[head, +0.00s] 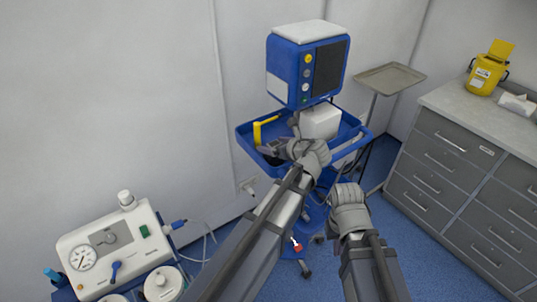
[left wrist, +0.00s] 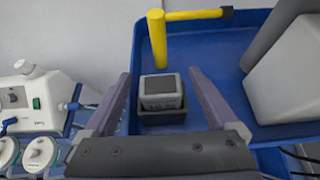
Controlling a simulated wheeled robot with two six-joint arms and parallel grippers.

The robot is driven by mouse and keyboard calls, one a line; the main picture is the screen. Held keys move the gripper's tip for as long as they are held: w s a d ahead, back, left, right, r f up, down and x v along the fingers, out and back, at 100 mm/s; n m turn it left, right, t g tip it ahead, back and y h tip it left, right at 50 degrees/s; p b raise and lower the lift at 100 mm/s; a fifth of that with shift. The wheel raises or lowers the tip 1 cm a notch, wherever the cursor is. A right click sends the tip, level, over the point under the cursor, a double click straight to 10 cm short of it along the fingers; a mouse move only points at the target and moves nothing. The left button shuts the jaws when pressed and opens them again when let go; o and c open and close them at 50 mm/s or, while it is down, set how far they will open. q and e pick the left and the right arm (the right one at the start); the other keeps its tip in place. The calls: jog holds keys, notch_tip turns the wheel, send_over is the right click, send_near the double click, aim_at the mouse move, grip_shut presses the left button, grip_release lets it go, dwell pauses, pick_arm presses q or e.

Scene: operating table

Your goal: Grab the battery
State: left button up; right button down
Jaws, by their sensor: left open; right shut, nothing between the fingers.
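A small grey box with a dark top and a printed label, which appears to be the battery (left wrist: 161,92), sits by the near edge of the blue tray (left wrist: 205,50). In the left wrist view it lies between the two fingers of my left gripper (left wrist: 160,76), with a visible gap on each side. My left gripper (head: 272,148) is open over the tray's near edge in the head view, where the gripper and arm partly cover that area. My right gripper (head: 348,190) is shut and empty, lower and to the right of the tray.
A yellow hammer-shaped object (left wrist: 158,40) stands just behind the box. A white block (left wrist: 285,85) is on the tray's right. A blue monitor (head: 307,65) rises above the tray. Grey drawers (head: 440,180) stand right; a white device (head: 110,245) with a gauge stands lower left.

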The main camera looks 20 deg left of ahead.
pick_arm(q)
jog(key=shift+s+d+r, duration=0.1)
jog(key=shift+d, duration=0.05)
jog(key=shift+c, duration=2.1)
grip_shut()
